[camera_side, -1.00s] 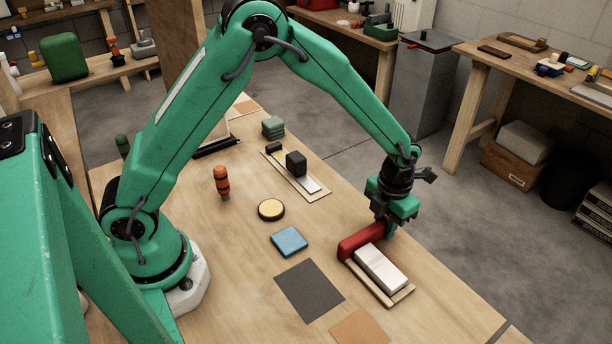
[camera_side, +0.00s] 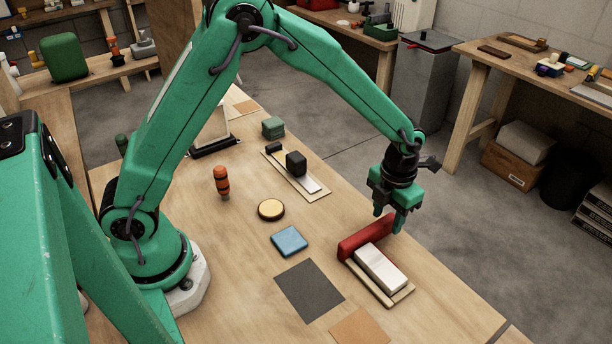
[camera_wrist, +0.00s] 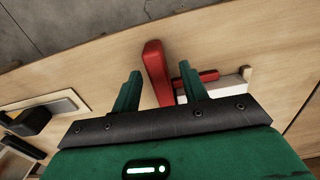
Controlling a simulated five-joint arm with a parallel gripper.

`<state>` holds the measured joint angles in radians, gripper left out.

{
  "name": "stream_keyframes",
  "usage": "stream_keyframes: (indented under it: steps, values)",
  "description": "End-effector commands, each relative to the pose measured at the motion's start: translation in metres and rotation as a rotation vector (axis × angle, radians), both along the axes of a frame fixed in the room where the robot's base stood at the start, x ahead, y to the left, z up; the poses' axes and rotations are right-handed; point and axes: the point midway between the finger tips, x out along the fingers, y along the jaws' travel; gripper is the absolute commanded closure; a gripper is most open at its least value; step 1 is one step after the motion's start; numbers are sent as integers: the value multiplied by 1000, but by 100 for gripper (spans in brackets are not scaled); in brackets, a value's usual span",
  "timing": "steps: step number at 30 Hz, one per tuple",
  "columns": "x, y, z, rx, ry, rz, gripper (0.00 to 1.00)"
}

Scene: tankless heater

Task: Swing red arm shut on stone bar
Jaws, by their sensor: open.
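The red arm (camera_side: 366,237) stands on a wooden base (camera_side: 373,286), swung out across the end of the pale stone bar (camera_side: 381,267), at roughly a right angle to it. In the wrist view the red arm (camera_wrist: 156,72) points away between my two fingers, and the stone bar (camera_wrist: 225,86) lies to the right, partly hidden by a finger. A smaller red piece (camera_wrist: 208,76) shows beside the bar. My gripper (camera_side: 388,216) is open over the red arm's outer end; the wrist view shows its spread fingers (camera_wrist: 160,72). I cannot tell whether a finger touches the arm.
A dark grey mat (camera_side: 309,291), a blue block (camera_side: 289,241) and a round yellow disc (camera_side: 271,209) lie left of the base. An orange-and-black tool (camera_side: 222,182) stands farther left. A second wooden board (camera_side: 312,188) carries a black block. The table edge is close behind my gripper.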

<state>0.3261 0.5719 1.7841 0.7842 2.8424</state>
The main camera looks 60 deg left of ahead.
Motion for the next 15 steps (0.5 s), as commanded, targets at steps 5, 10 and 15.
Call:
stream_keyframes:
  steps: [5,10,15]
  values:
    - [0,-1,25,-1,-3,-2,56]
    - [1,-1,42,-1,-3,-2,56]
    - [0,-1,48,0,-1,-3,56]
